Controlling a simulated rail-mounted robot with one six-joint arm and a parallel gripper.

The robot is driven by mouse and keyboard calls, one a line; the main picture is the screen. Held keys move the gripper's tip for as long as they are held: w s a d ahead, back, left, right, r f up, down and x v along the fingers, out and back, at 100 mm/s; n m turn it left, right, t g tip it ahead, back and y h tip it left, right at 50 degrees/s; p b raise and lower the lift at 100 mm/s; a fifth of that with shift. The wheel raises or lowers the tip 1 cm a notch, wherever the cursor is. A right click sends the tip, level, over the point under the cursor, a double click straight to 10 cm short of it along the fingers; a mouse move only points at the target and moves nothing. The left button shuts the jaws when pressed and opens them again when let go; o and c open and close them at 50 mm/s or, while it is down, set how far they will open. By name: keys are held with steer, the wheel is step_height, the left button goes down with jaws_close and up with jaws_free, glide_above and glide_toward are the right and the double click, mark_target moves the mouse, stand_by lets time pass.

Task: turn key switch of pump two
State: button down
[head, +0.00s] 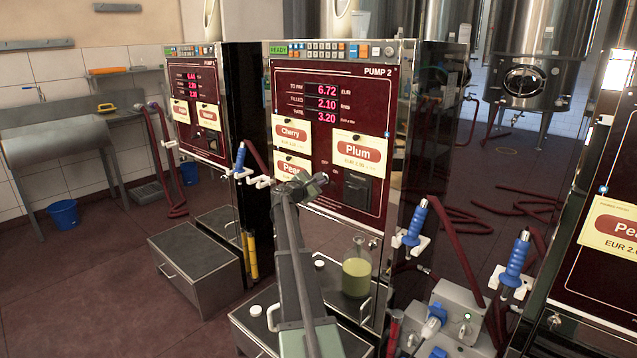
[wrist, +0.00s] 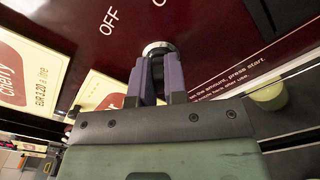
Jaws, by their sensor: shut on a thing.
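Pump two is the dark red cabinet (head: 318,230) marked PUMP 2, with a lit display reading 6.72, 2.10 and 3.20. My gripper (head: 322,181) is at its front panel, just below the small OFF and ON lettering. In the wrist view its two purple fingers (wrist: 160,82) are shut around the key switch (wrist: 158,46), whose round metal end shows beyond the fingertips. The OFF label is above and left of it; a second label is cut off at the top edge. The fingers hide most of the switch, so its turned position cannot be told.
Cards for Cherry (head: 291,133), Plum (head: 358,151) and a third partly covered flavour hang around my gripper. A dark square recess (head: 358,190) is to its right. A glass jug of yellow-green liquid (head: 357,270) stands below. Blue-handled nozzles (head: 416,222) hang at the right.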

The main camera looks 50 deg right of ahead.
steer(key=n, duration=0.3)
steer(key=shift+w+n, duration=0.1)
steer(key=shift+n, duration=0.2)
steer(key=shift+w+n, duration=0.1)
steer(key=shift+n, duration=1.9)
steer(key=c, duration=1.2)
jaws_free()
steer(key=shift+o, duration=0.2)
steer(key=shift+a, duration=0.1)
steer(key=a, duration=1)
steer(key=shift+w+a, duration=0.3)
steer(key=shift+a, duration=0.05)
